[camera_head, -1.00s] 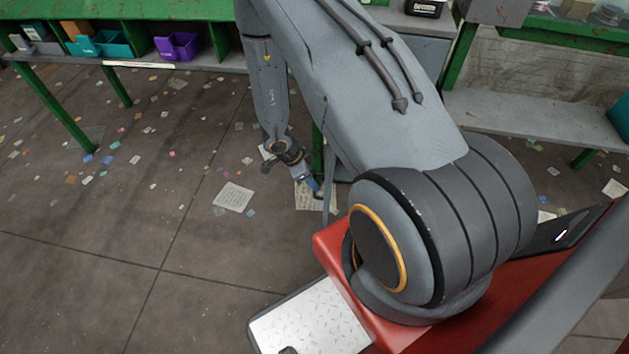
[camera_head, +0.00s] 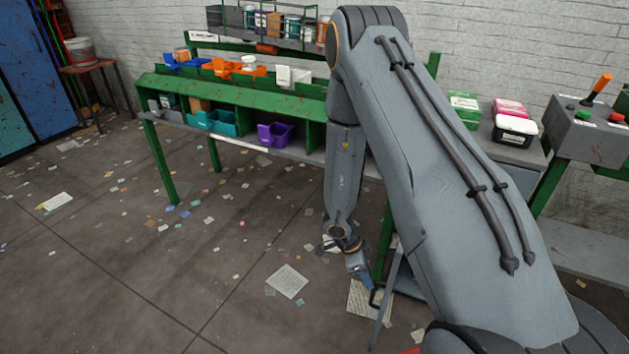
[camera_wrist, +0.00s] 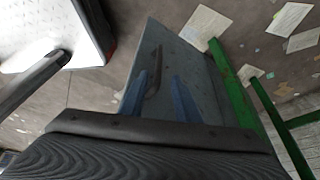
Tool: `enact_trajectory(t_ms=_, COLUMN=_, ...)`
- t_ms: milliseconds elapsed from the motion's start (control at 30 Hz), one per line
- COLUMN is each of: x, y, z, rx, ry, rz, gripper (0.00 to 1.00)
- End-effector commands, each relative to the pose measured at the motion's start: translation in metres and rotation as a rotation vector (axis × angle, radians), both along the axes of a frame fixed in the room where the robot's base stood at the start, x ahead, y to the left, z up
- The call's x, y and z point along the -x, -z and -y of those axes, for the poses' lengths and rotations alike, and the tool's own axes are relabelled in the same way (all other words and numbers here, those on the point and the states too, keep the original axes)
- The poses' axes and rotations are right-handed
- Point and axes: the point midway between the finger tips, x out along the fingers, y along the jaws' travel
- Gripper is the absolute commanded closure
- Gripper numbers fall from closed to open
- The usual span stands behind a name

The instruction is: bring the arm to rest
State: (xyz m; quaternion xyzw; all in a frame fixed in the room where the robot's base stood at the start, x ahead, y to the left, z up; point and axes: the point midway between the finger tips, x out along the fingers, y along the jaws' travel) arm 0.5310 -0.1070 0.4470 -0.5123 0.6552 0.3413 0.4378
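My arm is bent, with its forearm hanging down in the head view. My gripper (camera_head: 362,278) points down at the end of it, low beside a green leg of the bench, above the floor. In the wrist view my gripper (camera_wrist: 162,92) shows two blue fingers standing apart with nothing held between them. Behind them is a grey panel (camera_wrist: 205,85) with a dark handle (camera_wrist: 154,72). Whether the fingers touch the panel cannot be told.
A green bench (camera_head: 240,103) holds teal, purple and orange bins at the back. A control box (camera_head: 590,130) with buttons and a lever stands at the right. Paper sheets (camera_head: 287,281) and scraps litter the floor. The floor left of the arm is otherwise open.

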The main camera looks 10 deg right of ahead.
Motion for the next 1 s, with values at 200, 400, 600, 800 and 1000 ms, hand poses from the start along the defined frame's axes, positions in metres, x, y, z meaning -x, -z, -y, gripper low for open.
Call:
enact_trajectory(t_ms=200, x=-0.021, y=-0.030, z=-0.009, rx=-0.038, ry=-0.096, rz=0.052, gripper=0.71)
enact_trajectory(t_ms=400, x=-0.061, y=-0.122, z=-0.048, rx=-0.159, ry=-0.418, rz=0.171, gripper=0.71)
enact_trajectory(t_ms=600, x=-0.059, y=-0.220, z=-0.098, rx=-0.279, ry=-0.787, rz=0.218, gripper=0.71)
enact_trajectory(t_ms=800, x=-0.011, y=-0.307, z=-0.136, rx=-0.366, ry=-1.146, rz=0.170, gripper=0.71)
enact_trajectory(t_ms=1000, x=0.066, y=-0.377, z=-0.144, rx=-0.401, ry=-1.474, rz=0.022, gripper=0.71)
